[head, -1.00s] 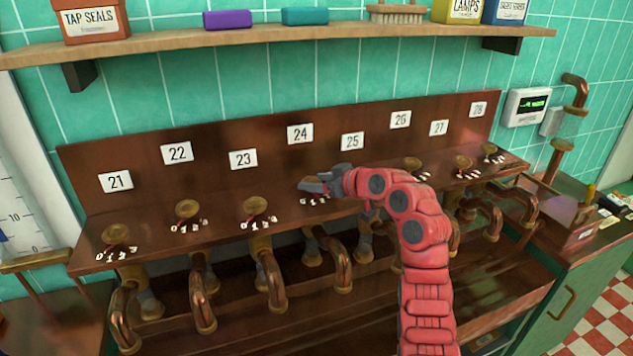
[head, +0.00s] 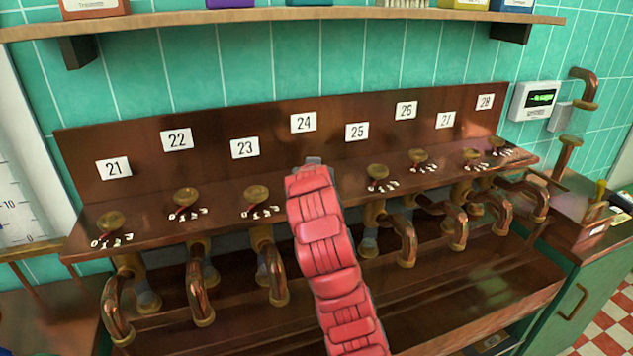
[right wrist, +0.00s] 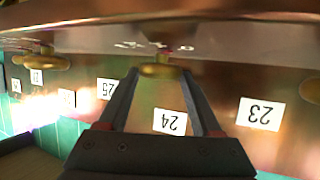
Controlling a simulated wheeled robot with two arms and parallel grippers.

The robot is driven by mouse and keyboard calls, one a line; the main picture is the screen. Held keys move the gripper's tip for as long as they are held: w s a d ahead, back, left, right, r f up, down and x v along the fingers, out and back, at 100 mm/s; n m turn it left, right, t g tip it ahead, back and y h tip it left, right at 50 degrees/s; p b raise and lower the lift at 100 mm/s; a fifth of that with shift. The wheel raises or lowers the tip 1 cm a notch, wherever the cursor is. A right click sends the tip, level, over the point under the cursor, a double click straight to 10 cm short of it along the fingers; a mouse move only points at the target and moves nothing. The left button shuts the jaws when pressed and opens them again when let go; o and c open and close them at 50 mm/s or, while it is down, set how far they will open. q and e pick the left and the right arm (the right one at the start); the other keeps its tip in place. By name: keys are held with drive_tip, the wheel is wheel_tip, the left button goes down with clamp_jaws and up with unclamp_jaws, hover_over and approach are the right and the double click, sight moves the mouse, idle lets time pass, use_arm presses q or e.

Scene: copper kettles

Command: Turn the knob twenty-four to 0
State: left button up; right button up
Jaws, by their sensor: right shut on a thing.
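Knob twenty-four is a round brass knob (right wrist: 160,70) on the copper shelf, near the label 24, which reads upside down in the right wrist view (right wrist: 170,122) and upright in the head view (head: 303,123). My right gripper (right wrist: 160,74) has a dark finger on each side of the knob and is shut on it. Small white scale marks (right wrist: 145,45) lie beyond the knob, too blurred to read, with a bit of red near them. In the head view my red right arm hides the knob and its scale. My left gripper is not in view.
Similar brass knobs stand on both sides, such as 23 (head: 256,194) and 25 (head: 377,172). Bent copper pipes (head: 271,275) hang below the shelf. A wooden shelf (head: 330,14) runs above. A small display box (head: 535,100) is on the right wall.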

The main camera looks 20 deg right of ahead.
drive_tip(key=shift+w+a+f+m+g+h+b, duration=0.15)
drive_tip(key=shift+m+g+h+b, duration=0.2)
drive_tip(key=shift+m+h, duration=0.3)
drive_tip(key=shift+s+a+r+m+g+h+b, duration=0.1)
drive_tip(key=shift+m+g+h+b, duration=0.25)
drive_tip(key=shift+m+h, duration=0.25)
drive_tip(key=o, duration=1.4)
drive_tip(key=shift+c, duration=0.2)
drive_tip(key=b+v, duration=0.2)
drive_tip(key=v, duration=1.5)
drive_tip(key=shift+a, duration=0.2)
